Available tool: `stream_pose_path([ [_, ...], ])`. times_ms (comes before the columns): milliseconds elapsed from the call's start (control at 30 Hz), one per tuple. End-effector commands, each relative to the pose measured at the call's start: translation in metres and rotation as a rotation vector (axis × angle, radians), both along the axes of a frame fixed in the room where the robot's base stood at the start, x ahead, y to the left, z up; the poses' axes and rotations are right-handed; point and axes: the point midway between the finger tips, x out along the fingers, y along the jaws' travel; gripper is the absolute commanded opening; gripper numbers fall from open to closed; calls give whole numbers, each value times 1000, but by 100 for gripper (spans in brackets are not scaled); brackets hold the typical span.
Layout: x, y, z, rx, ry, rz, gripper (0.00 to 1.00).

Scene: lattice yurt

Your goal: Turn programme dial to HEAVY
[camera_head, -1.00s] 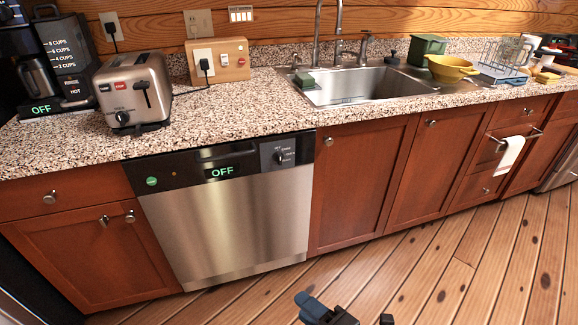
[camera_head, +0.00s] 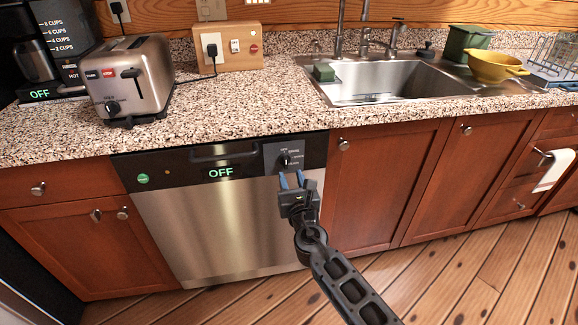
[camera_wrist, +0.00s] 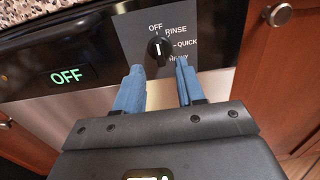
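The programme dial (camera_head: 284,160) is a small black knob on a grey plate at the right end of the dishwasher's black control strip. In the wrist view the dial (camera_wrist: 159,48) has its white mark pointing up towards OFF. RINSE, QUICK and a partly covered HEAVY run down its right side. My gripper (camera_head: 291,176) is open, its two blue fingers just below and in front of the dial. In the wrist view my gripper (camera_wrist: 160,68) has a finger at each side of the dial's lower part; I cannot tell whether either touches it.
The dishwasher display (camera_head: 221,172) reads OFF, and a green round button (camera_head: 143,179) sits at the strip's left. The handle recess (camera_head: 218,153) lies left of the dial. The speckled counter (camera_head: 270,105) overhangs above. A cabinet knob (camera_head: 343,144) is to the right.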

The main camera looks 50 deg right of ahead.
Motion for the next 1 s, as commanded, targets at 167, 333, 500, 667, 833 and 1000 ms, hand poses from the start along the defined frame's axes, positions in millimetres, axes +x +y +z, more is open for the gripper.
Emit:
stream_pose_path([
  [167,24,-17,1,2,-3,-1,39],
  [333,40,-27,0,2,-2,0,39],
  [500,47,-31,0,3,-2,2,39],
  [667,47,-31,0,4,-1,2,39],
  [833,47,-31,0,3,-2,2,29],
  [1000,46,-31,0,3,-2,2,13],
])
